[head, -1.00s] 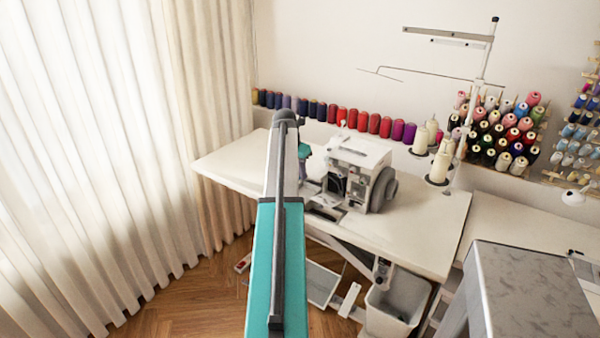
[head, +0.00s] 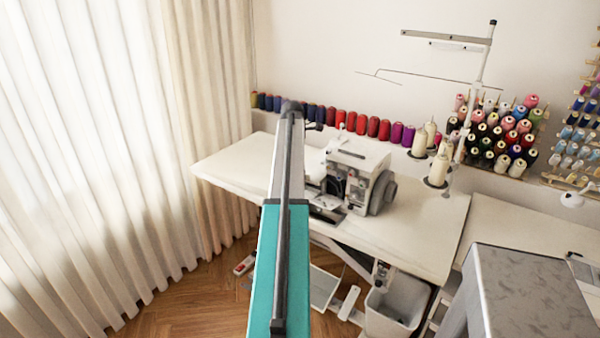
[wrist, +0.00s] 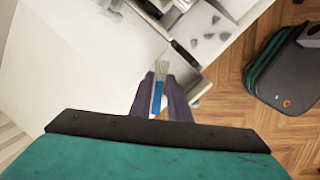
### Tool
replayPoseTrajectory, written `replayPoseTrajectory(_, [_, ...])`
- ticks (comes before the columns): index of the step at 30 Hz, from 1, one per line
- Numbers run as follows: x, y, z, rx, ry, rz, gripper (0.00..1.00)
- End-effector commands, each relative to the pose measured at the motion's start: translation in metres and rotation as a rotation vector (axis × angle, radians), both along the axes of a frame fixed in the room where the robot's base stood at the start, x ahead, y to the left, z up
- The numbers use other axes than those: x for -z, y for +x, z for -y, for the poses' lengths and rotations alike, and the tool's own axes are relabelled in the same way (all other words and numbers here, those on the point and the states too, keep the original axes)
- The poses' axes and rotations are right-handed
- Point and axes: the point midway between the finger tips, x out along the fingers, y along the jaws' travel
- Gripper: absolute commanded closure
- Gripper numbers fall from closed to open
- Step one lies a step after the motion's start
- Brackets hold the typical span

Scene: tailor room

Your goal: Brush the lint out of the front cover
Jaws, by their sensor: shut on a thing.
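The overlock machine (head: 357,175) stands on the white table, its front partly hidden by my arm in the head view. In the wrist view, my gripper (wrist: 162,88) is shut on a small brush with a blue handle (wrist: 158,94) and pale bristles pointing up in the picture. Several grey lint clumps (wrist: 195,42) lie on a pale surface of the machine, up and right of the bristles. A dark bar (wrist: 186,55) lies between the bristles and the lint. The bristles appear apart from the lint. I cannot clearly make out the front cover.
The white table (head: 235,165) is bare to the left of the machine. Thread cones (head: 437,165) and a thread stand are behind it. A grey bin (head: 395,305) is below. A dark rounded object (wrist: 290,70) lies over the wood floor at right. Curtains hang at left.

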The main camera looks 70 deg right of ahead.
Motion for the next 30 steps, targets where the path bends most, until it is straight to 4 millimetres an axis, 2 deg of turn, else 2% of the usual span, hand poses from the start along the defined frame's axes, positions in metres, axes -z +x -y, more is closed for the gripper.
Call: replayPoseTrajectory(30, [-0.005, -0.02, 0.006, 0.937, -0.142, 0.188, 1.0])
